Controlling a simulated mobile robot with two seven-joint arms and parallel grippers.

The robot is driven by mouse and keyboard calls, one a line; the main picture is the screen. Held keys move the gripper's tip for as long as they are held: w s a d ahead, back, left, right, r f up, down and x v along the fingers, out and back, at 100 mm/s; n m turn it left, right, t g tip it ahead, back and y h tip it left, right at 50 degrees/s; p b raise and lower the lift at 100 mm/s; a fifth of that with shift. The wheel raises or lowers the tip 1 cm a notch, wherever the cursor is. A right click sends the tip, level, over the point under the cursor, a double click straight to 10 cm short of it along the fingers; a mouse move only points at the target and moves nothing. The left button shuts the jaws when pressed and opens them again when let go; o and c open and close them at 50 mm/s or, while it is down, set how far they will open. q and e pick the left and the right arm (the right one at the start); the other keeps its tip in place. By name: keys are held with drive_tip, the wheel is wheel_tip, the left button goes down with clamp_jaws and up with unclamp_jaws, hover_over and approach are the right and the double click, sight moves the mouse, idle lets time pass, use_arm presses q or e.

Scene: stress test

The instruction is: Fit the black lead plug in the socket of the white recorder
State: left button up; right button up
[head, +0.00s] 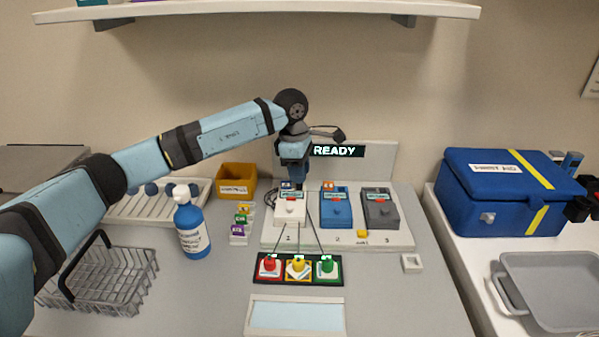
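The white recorder (290,211) sits on the left of a pale board, at the spot marked 1. My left gripper (300,184) points down just behind and above it. The fingertips are small and dark there, so I cannot tell whether they are open or shut, or hold anything. Black cable (271,196) loops beside the recorder's left rear. The black lead plug and the recorder's socket cannot be made out. Dark blocky parts at the right edge may be my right gripper (582,208); its state is unclear.
A blue recorder (336,212) and a dark grey one (381,212) stand to the right. Red, yellow and green buttons (298,269) lie in front. A blue bottle (192,228) and wire basket (105,280) are left. A READY display (336,151) stands behind.

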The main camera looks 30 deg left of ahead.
use_arm(q)
drive_tip(key=shift+r, duration=0.55)
drive_tip(key=shift+o, duration=0.3)
drive_tip(key=o, duration=0.5)
drive_tip(key=shift+r+p, duration=1.15)
drive_tip(key=shift+r, duration=0.4)
drive_tip(key=shift+f, duration=0.1)
